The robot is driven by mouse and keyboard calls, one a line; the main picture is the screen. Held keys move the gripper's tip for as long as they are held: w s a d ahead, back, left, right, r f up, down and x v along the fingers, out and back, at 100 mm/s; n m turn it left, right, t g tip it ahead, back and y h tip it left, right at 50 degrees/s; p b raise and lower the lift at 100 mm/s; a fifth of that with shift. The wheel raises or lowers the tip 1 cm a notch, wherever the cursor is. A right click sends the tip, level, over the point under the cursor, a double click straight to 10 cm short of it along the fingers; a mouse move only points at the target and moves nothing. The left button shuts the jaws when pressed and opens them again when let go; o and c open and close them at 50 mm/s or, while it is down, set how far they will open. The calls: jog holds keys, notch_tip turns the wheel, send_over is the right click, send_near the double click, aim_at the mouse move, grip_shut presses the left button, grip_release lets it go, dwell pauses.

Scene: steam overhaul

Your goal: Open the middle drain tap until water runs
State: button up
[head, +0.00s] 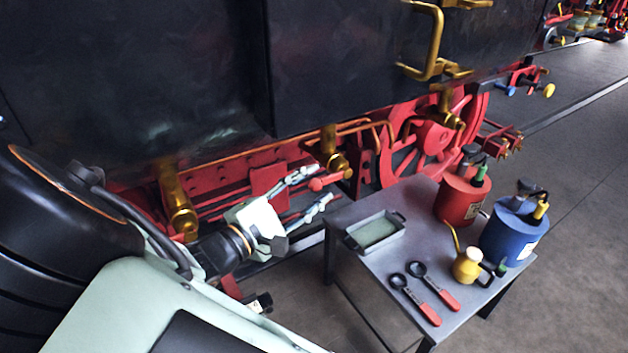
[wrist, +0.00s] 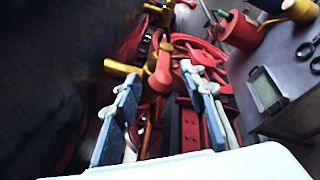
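The middle drain tap (head: 329,143) is brass and hangs under the black tank or boiler side in the head view. Its red handle (head: 325,182) sticks out sideways at its lower end. My gripper (head: 311,190) is open, its two fingers pointing at the handle from the left. In the wrist view the red handle (wrist: 160,78) shows between the open fingers (wrist: 159,74), with the brass tap body (wrist: 121,69) to its left. Whether a finger touches the handle, I cannot tell. No running water is visible.
Other brass taps hang at the left (head: 178,203) and farther right (head: 446,107). Red wheels (head: 432,140) lie behind. A grey table (head: 372,275) stands close right of my gripper, bearing a tray (head: 400,231), red can (head: 460,200), blue can (head: 508,238), yellow oil can (head: 467,267) and red-handled tools (head: 428,312).

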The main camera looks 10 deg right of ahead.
jog(key=shift+w+d, duration=0.4)
jog(key=shift+d, duration=0.15)
grip_shut()
